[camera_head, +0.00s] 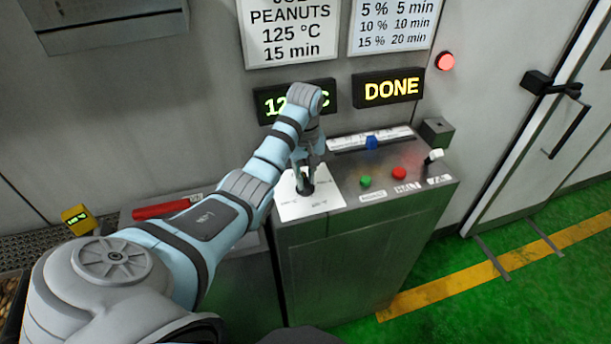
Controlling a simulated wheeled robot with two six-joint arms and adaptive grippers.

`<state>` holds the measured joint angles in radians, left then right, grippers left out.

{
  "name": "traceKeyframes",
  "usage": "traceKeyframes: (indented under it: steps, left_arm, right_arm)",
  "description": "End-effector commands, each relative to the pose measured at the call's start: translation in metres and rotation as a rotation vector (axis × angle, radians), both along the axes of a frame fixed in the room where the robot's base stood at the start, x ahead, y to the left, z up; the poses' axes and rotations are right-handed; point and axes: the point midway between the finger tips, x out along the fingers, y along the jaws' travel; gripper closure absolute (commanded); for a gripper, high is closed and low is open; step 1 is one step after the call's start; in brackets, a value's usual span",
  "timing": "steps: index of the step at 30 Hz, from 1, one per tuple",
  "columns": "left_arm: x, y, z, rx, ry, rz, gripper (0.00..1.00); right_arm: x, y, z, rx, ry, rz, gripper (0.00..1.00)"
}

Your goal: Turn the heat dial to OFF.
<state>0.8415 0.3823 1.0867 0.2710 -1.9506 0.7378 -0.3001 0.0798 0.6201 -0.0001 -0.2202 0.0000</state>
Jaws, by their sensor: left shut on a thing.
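The heat dial (307,189) is a dark knob on a white label plate (312,207) at the left of the control console's top. My left gripper (305,182) reaches down from above and is shut on the dial. The gripper covers much of the knob, so I cannot tell which mark it points to. Temperature marks on the plate are too small to read surely. My right gripper is not in view.
The console (352,245) also carries a green button (366,181), a red button (399,173), a blue knob (372,142) and a white-tipped lever (434,156). A display (388,88) reads DONE; a red lamp (445,61) glows. A red-handled tool (160,209) lies left. Green floor is clear right.

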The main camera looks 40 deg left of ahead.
Motion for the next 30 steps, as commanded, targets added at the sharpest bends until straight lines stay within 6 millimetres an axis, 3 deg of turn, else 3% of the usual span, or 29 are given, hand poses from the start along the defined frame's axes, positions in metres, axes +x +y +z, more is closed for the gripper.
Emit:
traceKeyframes:
  steps: [19,20,23,30]
  left_arm:
    - [-0.0024,-0.0012,-0.0029,-0.003,0.011,0.054,1.0]
    - [-0.0024,-0.0012,-0.003,-0.003,0.011,0.054,0.8]
    - [-0.0019,-0.001,-0.0024,-0.003,0.008,0.054,0.65]
    - [-0.0007,-0.0007,-0.0011,-0.001,0.005,0.053,0.65]
  right_arm:
    - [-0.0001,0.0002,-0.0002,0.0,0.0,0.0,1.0]
    - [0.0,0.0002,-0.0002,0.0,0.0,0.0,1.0]
    - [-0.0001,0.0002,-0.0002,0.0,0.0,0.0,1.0]
    - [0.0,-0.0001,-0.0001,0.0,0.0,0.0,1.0]
